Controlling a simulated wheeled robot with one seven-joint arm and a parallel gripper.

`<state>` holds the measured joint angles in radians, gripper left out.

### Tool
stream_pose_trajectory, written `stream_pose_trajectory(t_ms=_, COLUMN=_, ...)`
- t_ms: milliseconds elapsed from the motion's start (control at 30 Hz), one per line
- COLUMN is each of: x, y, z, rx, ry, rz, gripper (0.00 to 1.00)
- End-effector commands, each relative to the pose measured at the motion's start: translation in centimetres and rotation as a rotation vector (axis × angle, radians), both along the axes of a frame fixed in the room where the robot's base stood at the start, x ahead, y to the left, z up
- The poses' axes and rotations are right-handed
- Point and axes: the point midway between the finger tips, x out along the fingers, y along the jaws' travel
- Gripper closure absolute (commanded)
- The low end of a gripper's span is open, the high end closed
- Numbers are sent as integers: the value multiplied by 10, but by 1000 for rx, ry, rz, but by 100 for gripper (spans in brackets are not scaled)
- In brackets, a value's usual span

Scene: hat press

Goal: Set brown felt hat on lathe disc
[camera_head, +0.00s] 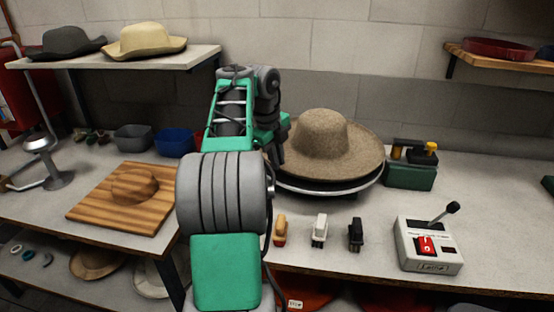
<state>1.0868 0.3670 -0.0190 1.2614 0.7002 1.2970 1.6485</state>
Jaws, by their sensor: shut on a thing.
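The brown felt hat (325,146) is right of my arm, crown up, over the round lathe disc (335,191). The disc's dark top and silver rim show below the front and right of the brim. Whether the hat rests on the disc or is just above it, I cannot tell. My gripper (283,153) is at the left edge of the hat's brim and is shut on it. My own arm hides most of the fingers and the left part of the disc.
A wooden board with a crown-shaped block (134,186) lies left. Brushes (319,230) and a grey switch box with a lever (430,245) stand in front. A green box (410,175) stands close right of the disc. Two hats (145,41) sit on the upper left shelf.

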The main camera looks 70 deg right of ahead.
Motion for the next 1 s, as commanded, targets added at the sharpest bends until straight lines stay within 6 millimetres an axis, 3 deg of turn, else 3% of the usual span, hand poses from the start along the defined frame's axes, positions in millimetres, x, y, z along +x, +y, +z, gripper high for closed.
stream_pose_trajectory(t_ms=1000, x=0, y=0, z=-14, rx=-1, ry=-1, rz=0, gripper=100)
